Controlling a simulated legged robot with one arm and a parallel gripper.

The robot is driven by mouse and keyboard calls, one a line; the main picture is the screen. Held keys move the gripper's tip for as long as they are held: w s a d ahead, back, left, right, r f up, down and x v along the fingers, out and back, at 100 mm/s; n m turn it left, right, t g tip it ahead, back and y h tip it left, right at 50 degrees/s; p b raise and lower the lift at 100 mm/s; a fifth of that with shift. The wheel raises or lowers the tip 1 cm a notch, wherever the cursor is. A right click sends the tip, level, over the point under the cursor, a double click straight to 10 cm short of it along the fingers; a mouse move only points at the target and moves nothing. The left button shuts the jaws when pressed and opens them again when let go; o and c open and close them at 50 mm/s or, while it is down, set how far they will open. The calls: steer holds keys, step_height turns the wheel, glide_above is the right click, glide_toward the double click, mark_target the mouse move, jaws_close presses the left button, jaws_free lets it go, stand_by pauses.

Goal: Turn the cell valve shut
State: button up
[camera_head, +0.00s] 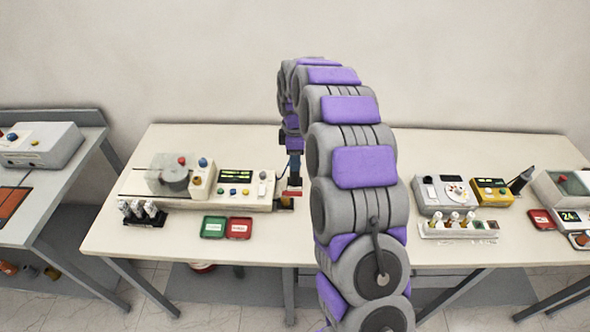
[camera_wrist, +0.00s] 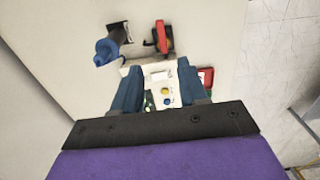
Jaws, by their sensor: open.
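My gripper (camera_wrist: 157,76) is open and empty, its two dark blue fingers apart above the right end of the white test machine (camera_wrist: 138,72). In the wrist view a red handle (camera_wrist: 165,37) on a dark fitting stands beyond the fingertips. A blue-topped part (camera_wrist: 108,47) on a black base stands to its left. I cannot tell for sure which of them is the cell valve. In the head view my gripper (camera_head: 294,180) hangs by the right end of the machine (camera_head: 130,188), and my arm and fingers hide most of these fittings.
A green tray (camera_head: 214,227) and a red tray (camera_head: 239,228) lie in front of the machine. A grey instrument (camera_head: 441,195) and a yellow meter (camera_head: 492,192) stand at right. The table (camera_head: 190,250) is bare at its front.

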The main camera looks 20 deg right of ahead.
steer(key=shift+r, duration=1.25)
steer(key=s+a+r+m+b, duration=0.2)
steer(key=s+a+r+m, duration=0.15)
steer(key=s, duration=0.75)
steer(key=s+a+f+m+g+b, duration=0.1)
steer(key=s+m+b, duration=0.3)
steer(key=s, duration=2.9)
steer(key=f+m, duration=0.1)
steer(key=m, duration=0.6)
steer(key=shift+s+a+g+b, duration=0.15)
steer(key=shift+s+g+b, duration=0.1)
steer(key=shift+g+b, duration=0.15)
steer(key=shift+f, duration=0.1)
